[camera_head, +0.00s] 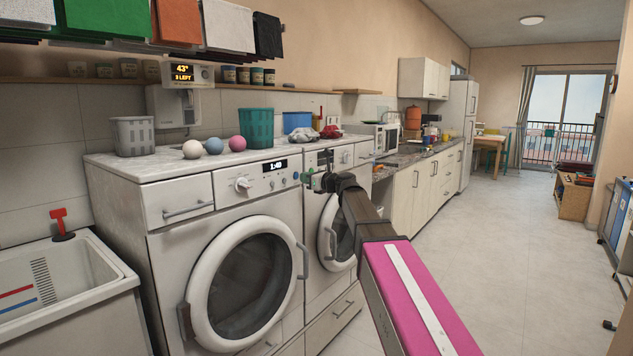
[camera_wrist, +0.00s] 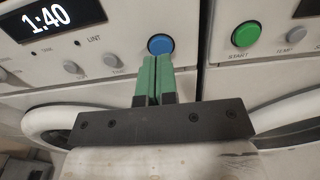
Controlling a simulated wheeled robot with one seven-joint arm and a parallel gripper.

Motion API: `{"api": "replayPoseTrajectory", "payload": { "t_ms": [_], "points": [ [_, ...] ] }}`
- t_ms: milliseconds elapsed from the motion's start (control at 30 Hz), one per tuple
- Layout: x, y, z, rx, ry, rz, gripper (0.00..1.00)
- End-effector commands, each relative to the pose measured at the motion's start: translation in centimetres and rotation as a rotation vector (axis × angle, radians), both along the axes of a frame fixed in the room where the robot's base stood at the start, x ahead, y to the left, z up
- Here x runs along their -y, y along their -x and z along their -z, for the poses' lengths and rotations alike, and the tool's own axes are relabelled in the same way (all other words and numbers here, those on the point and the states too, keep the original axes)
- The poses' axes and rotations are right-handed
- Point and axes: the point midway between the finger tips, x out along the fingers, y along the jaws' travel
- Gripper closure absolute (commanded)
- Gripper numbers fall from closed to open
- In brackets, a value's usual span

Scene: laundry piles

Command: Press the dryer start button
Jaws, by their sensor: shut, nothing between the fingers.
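The left front-loading machine (camera_head: 160,240) has a lit display (camera_wrist: 50,18) reading 1:40 and a blue round button (camera_wrist: 160,44) at the right end of its panel. The right machine (camera_head: 318,240) has a green round button (camera_wrist: 246,34) labelled START. My gripper (camera_wrist: 154,60) is shut and empty, with its green fingertips at the lower edge of the blue button. I cannot tell whether they touch it. In the head view, my gripper (camera_head: 309,179) is in front of the gap between the two panels.
Coloured balls (camera_head: 214,145), a grey basket (camera_head: 133,136) and a teal basket (camera_head: 256,128) stand on the machine tops. A sink (camera_head: 70,285) is at left. Both round doors are closed below the panels.

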Motion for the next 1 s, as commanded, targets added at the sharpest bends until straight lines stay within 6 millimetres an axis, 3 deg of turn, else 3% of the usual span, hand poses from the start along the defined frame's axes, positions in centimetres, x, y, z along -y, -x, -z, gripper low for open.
{"api": "replayPoseTrajectory", "payload": {
  "t_ms": [200, 633, 1000],
  "points": [
    [-1.5, -1.3, 0.0, 0.000, 0.000, 0.000, 1.00],
    [-1.8, -1.4, 0.0, 0.000, 0.000, 0.000, 1.00],
    [-3.3, -2.7, -0.1, 0.000, -0.001, 0.000, 1.00]
  ]
}}
